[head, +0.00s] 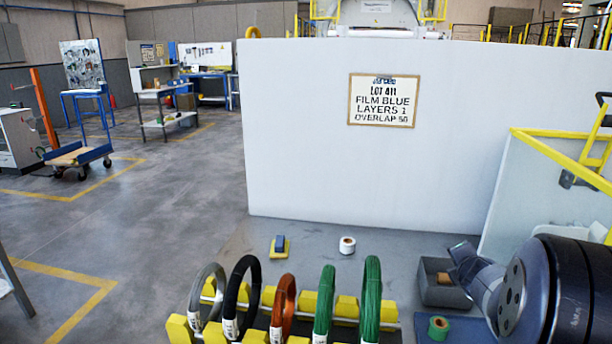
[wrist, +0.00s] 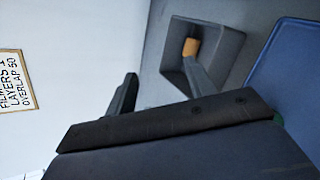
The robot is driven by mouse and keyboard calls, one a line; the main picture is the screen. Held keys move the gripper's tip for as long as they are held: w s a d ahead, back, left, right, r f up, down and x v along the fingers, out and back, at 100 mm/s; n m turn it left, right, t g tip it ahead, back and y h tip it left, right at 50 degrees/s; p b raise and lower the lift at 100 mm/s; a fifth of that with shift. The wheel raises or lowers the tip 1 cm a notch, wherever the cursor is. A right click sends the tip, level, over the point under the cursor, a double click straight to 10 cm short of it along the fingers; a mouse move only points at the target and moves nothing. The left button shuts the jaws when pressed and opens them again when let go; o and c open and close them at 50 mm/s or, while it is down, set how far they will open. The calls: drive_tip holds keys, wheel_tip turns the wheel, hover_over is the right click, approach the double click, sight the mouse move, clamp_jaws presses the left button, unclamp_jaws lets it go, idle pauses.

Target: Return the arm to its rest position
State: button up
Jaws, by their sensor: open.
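My arm reaches in from the right edge of the head view, and my gripper (head: 462,250) is above and beside a dark grey tray (head: 440,296). In the wrist view my gripper (wrist: 160,80) shows two dark fingers spread apart with nothing between them. The tray (wrist: 228,42) lies beyond the fingers there, with a small orange-brown piece (wrist: 191,47) in it. One finger overlaps the tray in that picture; I cannot tell how far above it the finger is.
A rack with yellow blocks (head: 180,328) holds several coils, among them a black coil (head: 242,290) and a green coil (head: 371,300). A white roll (head: 347,245), a blue item on a yellow base (head: 280,245) and a green roll (head: 438,328) lie nearby. A white panel (head: 300,150) stands behind.

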drive_tip(key=shift+w+d+p, duration=0.35)
drive_tip(key=shift+w+d, duration=0.05)
drive_tip(key=shift+w, duration=0.45)
drive_tip(key=shift+w+d+p, duration=0.35)
drive_tip(key=shift+w+p, duration=0.05)
drive_tip(key=shift+w, duration=0.5)
drive_tip(key=shift+w+d+p, duration=0.35)
drive_tip(key=shift+w+d, duration=0.05)
drive_tip(key=shift+w, duration=0.45)
drive_tip(key=shift+f, duration=0.1)
